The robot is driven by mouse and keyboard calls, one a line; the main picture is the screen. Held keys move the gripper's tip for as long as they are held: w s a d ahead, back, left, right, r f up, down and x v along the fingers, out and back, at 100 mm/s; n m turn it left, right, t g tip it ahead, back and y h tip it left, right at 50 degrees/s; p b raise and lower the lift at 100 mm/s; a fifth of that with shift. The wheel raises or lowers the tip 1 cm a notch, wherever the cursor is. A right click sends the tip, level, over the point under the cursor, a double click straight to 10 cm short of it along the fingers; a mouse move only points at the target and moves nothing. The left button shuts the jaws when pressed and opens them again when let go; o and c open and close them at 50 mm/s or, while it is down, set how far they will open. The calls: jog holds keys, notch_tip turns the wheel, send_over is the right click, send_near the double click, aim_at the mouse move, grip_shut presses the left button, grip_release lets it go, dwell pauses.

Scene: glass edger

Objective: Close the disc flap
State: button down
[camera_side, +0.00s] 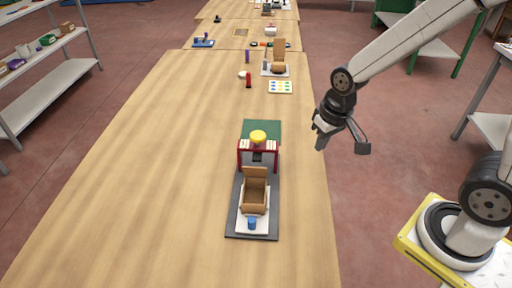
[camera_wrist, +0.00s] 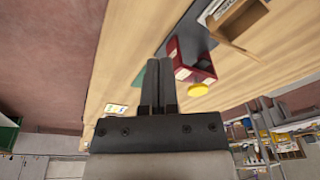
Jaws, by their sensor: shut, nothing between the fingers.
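The glass edger stands on a dark grey base plate (camera_side: 232,215) near the table's right edge. A red frame (camera_side: 240,157) with a yellow knob (camera_side: 258,136) stands at its far end. In front is an open-topped wooden box (camera_side: 255,208) with a wooden flap (camera_side: 255,173) standing up at its far side; I take this to be the disc flap, open. A blue knob (camera_side: 252,222) is at the near end. My gripper (camera_side: 319,143) is shut and empty, in the air to the right of the edger. The wrist view shows its fingers (camera_wrist: 158,82) together, with the red frame (camera_wrist: 178,62) beyond.
A green panel (camera_side: 262,127) lies behind the red frame. A colour-dotted card (camera_side: 280,87), a red item (camera_side: 248,80) and another wooden fixture (camera_side: 278,60) sit farther up the table. The wooden table (camera_side: 130,190) is clear to the left of the edger.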

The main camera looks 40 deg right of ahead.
jog(key=w+a+r+m+g+y, duration=0.1)
jog(key=w+a+r+m+g, duration=0.1)
jog(key=w, duration=0.5)
jog(key=w+a+r+m+g+y, duration=0.1)
jog(key=w+a+r+m+g, duration=0.1)
jog(key=w+a+r+m, duration=0.3)
jog(key=shift+w+r, duration=0.15)
jog(key=shift+w, duration=1.15)
jog(key=shift+a, duration=0.1)
send_near(255, 169)
notch_tip(255, 169, down, 5)
jog(key=w+d, duration=0.2)
jog(key=shift+s+a+f, duration=0.55)
jog(key=shift+s+a, duration=0.15)
jog(key=shift+a, duration=0.15)
jog(key=shift+s+a+f, duration=0.4)
jog(key=shift+s+a, duration=0.1)
